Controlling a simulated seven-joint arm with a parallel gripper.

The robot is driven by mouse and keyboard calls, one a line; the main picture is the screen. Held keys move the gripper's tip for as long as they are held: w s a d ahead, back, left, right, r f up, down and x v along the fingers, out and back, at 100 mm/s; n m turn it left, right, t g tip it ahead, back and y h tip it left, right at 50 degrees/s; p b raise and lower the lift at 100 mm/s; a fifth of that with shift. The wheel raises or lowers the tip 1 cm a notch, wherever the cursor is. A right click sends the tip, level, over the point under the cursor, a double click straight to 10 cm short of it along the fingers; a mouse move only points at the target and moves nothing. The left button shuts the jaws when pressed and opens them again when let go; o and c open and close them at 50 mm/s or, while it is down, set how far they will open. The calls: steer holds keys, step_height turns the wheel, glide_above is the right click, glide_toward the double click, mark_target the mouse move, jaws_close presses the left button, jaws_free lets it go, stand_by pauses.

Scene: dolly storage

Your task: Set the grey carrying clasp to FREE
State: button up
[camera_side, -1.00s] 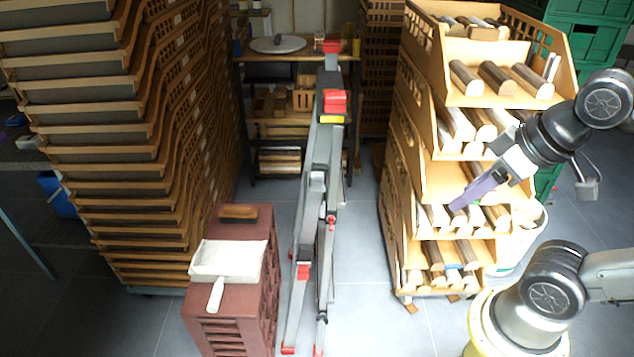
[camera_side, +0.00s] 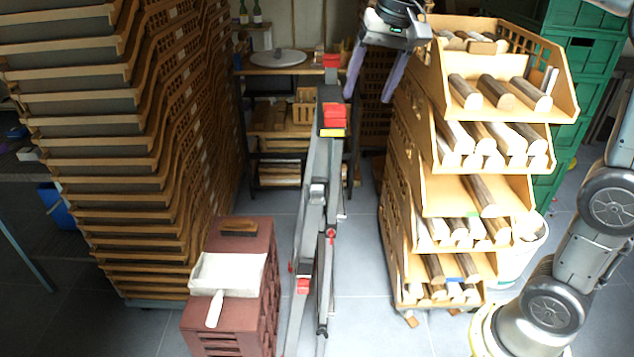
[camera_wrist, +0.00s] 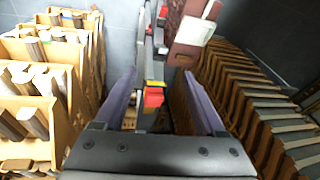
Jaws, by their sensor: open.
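A folded grey metal frame with red end parts (camera_side: 322,160), likely the dolly, stands upright in the middle of the floor. A grey fitting (camera_side: 318,190) sits partway up it and may be the carrying clasp; I cannot read any setting on it. My gripper (camera_side: 367,98) points down with purple fingers apart and nothing between them, at upper right of the frame's red top in the side view. In the wrist view, the frame's red block (camera_wrist: 153,98) and yellow strip (camera_wrist: 155,84) appear between the fingers of my gripper (camera_wrist: 158,76), seemingly beyond them.
A tall stack of wooden trays (camera_side: 120,150) stands left. Wooden bins of logs (camera_side: 425,110) stand right, near my gripper. A brown crate (camera_side: 240,325) bears a white dustpan (camera_side: 235,272). A shelf (camera_side: 285,70) stands behind. Grey floor shows between the crate and bins.

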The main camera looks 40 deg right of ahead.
steer(key=w+d+f+m+g, duration=0.1)
steer(key=w+f, duration=0.3)
steer(key=w, duration=0.2)
steer(key=w+d+f+g, duration=0.1)
steer(key=w+f, duration=0.3)
steer(key=w, duration=0.2)
steer(key=g, duration=0.1)
glide_above(317, 187)
step_height(317, 187, down, 8)
step_height(317, 187, down, 14)
steer(key=shift+s+r, duration=0.1)
steer(key=shift+c, duration=0.3)
jaws_close()
